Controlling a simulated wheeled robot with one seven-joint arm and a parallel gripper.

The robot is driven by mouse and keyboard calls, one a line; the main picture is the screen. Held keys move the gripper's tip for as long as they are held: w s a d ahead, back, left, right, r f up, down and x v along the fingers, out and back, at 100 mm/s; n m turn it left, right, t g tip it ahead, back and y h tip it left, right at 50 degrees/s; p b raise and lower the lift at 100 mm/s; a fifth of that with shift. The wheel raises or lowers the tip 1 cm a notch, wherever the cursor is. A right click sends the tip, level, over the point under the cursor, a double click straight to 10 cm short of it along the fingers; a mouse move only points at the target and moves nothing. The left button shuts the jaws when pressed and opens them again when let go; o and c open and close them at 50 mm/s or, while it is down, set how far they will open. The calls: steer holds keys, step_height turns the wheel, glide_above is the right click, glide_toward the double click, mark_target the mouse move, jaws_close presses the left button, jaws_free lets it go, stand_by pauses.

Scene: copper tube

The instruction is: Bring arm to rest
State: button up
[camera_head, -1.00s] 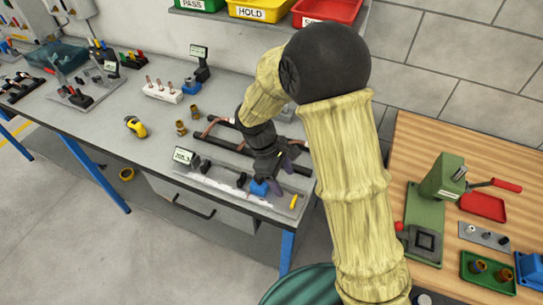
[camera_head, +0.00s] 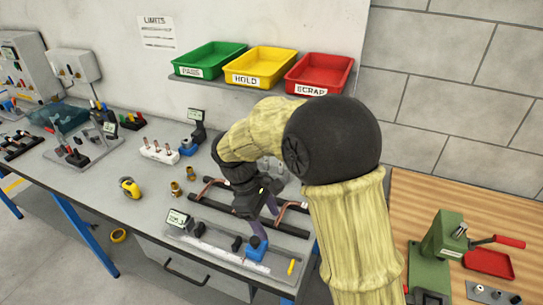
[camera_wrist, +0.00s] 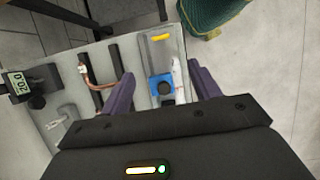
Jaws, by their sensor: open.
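My gripper (camera_head: 264,215) hangs over the right part of the grey bench (camera_head: 130,195), above the measuring fixture. In the wrist view my gripper (camera_wrist: 160,95) has its two purple fingers spread wide apart with nothing held between them. A blue block with a black knob (camera_wrist: 161,88) shows beyond and between the fingers. The same blue block (camera_head: 256,248) sits on the fixture (camera_head: 215,247) in the head view. A copper tube (camera_head: 210,185) lies across black rails beside my gripper. My forearm hides part of the rails and the bench's right end.
Green (camera_head: 209,60), yellow (camera_head: 258,66) and red (camera_head: 318,72) trays sit on a shelf above the bench. A wooden table (camera_head: 450,205) with a green press (camera_head: 437,245) stands at right.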

steer(key=shift+d, duration=0.1)
steer(key=s+d+m+t+y, duration=0.2)
steer(key=s+d+m, duration=0.2)
steer(key=d+m, duration=0.3)
steer(key=s+d+f+m+t+y, duration=0.1)
steer(key=s+d+m, duration=0.4)
steer(key=d, duration=0.6)
steer(key=shift+f+m+t+y, duration=0.25)
steer(key=shift+m+t+y, duration=0.3)
steer(key=shift+m, duration=0.55)
